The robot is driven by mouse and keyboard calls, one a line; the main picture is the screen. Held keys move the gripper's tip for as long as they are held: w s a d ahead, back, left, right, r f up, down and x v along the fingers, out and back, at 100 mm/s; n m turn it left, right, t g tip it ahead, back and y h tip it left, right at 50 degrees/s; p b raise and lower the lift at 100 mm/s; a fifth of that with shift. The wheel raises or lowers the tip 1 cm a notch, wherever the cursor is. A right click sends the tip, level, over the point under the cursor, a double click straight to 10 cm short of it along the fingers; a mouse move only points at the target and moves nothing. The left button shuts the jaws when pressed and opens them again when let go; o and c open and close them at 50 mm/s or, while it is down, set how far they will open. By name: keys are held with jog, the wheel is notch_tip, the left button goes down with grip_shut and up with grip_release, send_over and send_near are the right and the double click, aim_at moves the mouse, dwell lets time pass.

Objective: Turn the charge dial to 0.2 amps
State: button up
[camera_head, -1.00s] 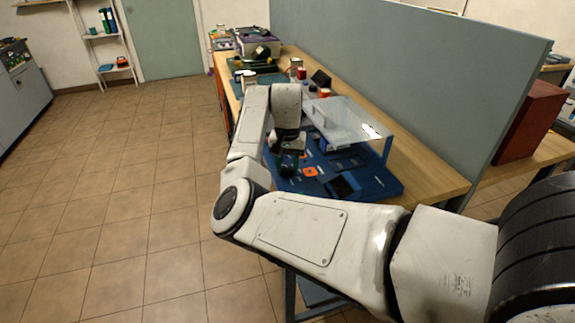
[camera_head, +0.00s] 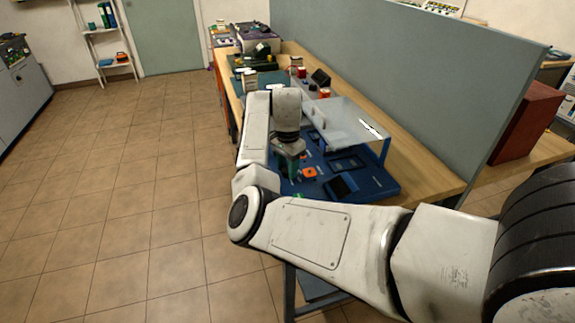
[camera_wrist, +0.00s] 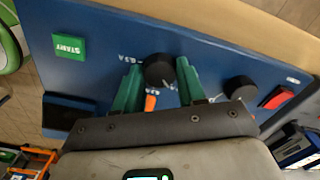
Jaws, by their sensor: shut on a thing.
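In the wrist view, my gripper (camera_wrist: 159,72) has its two green fingers on either side of a round black dial (camera_wrist: 159,68) on a blue panel (camera_wrist: 100,25). It is shut on this dial. Small white lettering stands beside the dial, upside down and too small to read surely. An orange mark (camera_wrist: 150,103) lies just below the dial, between the fingers. A second black knob (camera_wrist: 240,88) is to the right, clear of the fingers. In the head view, my gripper (camera_head: 291,165) points down at the blue panel on the bench; the dial is hidden there.
A green START button (camera_wrist: 69,46) is on the panel's left and a red switch (camera_wrist: 278,97) on its right. A grey partition (camera_head: 420,80) runs behind the bench. The floor left is clear.

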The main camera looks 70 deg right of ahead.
jog(key=shift+m, duration=0.3)
jog(key=o, duration=1.1)
jog(key=shift+c, duration=0.2)
notch_tip(320, 180, up, 11)
jog(key=b, duration=0.1)
jog(key=shift+f, duration=0.1)
dwell(0.4)
